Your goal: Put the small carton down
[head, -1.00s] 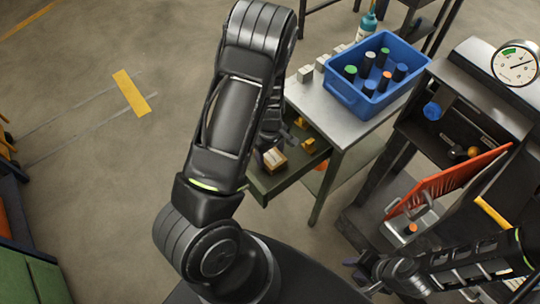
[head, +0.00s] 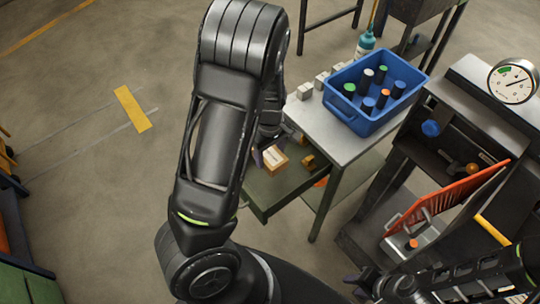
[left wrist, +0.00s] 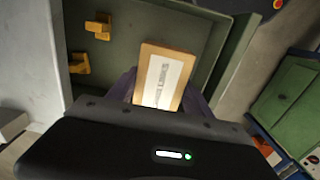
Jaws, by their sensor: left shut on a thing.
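The small carton (head: 276,160) is a tan box with a white printed label. It is over the open green drawer (head: 272,205) of the metal table; I cannot tell whether it touches the drawer floor. My left gripper (head: 269,157) is shut on the carton, partly hidden behind my own arm. In the left wrist view the carton (left wrist: 162,78) sits between the two purple fingers, with the drawer (left wrist: 190,22) around and beneath it. My right gripper (head: 362,283) is low in the head view, away from the carton; its finger opening is unclear.
Yellow brackets (left wrist: 80,63) are in the drawer beside the carton. On the tabletop (head: 345,138) stand a blue crate (head: 352,118) with several dark cylinders and some whitish blocks (head: 305,91). A dark rack with an orange panel (head: 440,195) stands to the right. The floor at left is open.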

